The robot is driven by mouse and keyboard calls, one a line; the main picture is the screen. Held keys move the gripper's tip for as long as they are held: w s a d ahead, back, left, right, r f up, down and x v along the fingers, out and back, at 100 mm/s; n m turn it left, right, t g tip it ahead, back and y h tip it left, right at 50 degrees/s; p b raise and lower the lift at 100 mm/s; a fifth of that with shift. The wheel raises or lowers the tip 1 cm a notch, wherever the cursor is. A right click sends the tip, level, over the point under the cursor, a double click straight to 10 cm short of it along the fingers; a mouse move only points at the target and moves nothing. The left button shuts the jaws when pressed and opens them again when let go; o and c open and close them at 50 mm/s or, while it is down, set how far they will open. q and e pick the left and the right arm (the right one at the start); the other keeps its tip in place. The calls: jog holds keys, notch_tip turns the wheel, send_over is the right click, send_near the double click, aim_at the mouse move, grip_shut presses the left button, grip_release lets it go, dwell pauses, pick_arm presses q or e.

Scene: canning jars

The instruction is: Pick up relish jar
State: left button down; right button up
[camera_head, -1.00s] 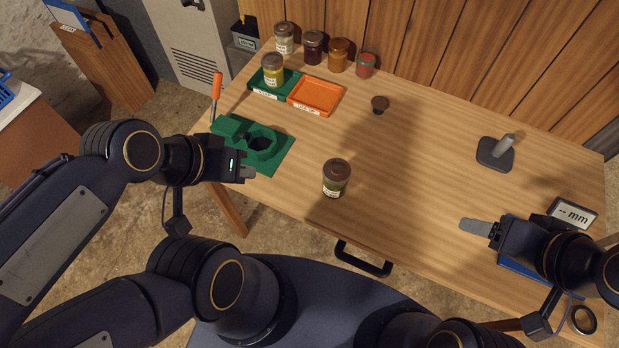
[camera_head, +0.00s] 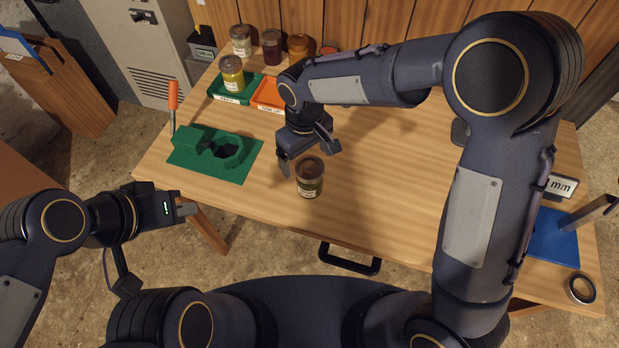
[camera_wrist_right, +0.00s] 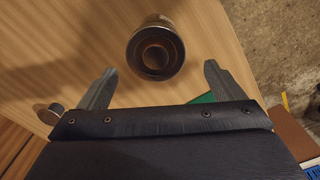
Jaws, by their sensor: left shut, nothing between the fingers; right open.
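The likely relish jar (camera_head: 310,177), a lidded glass jar with dark greenish contents and a pale label, stands upright near the table's front edge; its label is too small to read. My right gripper (camera_head: 293,163) points down just behind and left of it. In the right wrist view the jar (camera_wrist_right: 155,48) lies ahead of the open right fingers (camera_wrist_right: 160,82), centred between their lines and apart from both, with nothing held. My left gripper (camera_head: 187,209) is shut and empty, off the table's front left edge.
A green fixture (camera_head: 240,173) with a hole lies left of the jar. Behind are a green tray (camera_head: 217,97) with a yellow jar (camera_head: 232,72), an orange tray (camera_head: 268,93), and several jars. My right arm hides much of the table. A blue mat (camera_head: 556,240) lies at right.

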aim_at(310, 166)
jog(key=f, duration=0.2)
jog(key=f+p, duration=0.1)
jog(key=f, duration=0.1)
jog(key=d+f, duration=0.1)
jog(key=f, duration=0.1)
jog(key=shift+s+f, duration=0.2)
jog(key=shift+f, duration=0.15)
jog(key=c, duration=1.4)
